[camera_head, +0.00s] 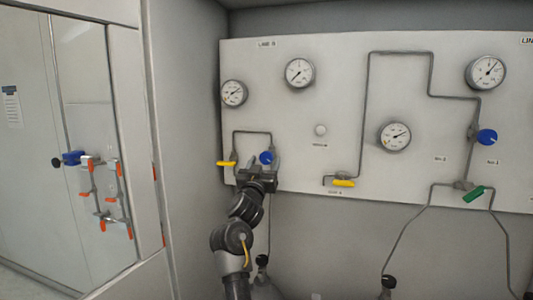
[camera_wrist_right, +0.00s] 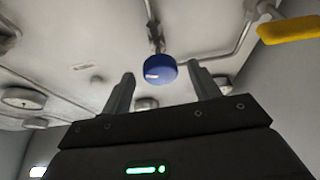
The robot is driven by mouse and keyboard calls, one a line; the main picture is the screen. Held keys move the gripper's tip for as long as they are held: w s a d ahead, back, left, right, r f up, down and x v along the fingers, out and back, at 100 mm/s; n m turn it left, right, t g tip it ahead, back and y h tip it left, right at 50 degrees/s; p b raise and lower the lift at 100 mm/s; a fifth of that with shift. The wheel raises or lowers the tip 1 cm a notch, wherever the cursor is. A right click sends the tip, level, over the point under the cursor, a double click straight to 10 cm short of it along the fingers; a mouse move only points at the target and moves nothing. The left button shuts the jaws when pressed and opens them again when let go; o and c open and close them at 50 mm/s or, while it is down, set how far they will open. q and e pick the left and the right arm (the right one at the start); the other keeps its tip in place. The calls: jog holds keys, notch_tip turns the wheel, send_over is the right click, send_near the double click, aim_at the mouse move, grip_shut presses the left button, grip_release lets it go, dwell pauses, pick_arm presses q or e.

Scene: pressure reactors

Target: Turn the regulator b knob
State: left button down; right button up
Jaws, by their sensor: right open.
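A round blue knob (camera_head: 266,158) sits on a pipe at the lower left of the wall panel, on the side labelled LINE B; I take it as regulator b. My right gripper (camera_head: 260,172) is just below and in front of it. In the right wrist view the same blue knob (camera_wrist_right: 160,71) shows between the two open fingers, beyond or level with their tips. I see no contact, and the exact gap is unclear. My left gripper is not in view.
A yellow valve handle (camera_head: 226,163) is close left of the knob; another yellow handle (camera_head: 343,183) is to the right. A second blue knob (camera_head: 487,137) and a green handle (camera_head: 473,194) are at far right. Several gauges (camera_head: 300,73) are higher up. A cabinet wall (camera_head: 187,150) stands left.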

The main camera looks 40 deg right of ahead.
jog(key=shift+p+x, duration=0.4)
jog(key=shift+x, duration=0.95)
jog(key=shift+c, duration=0.2)
jog(key=c, duration=0.9)
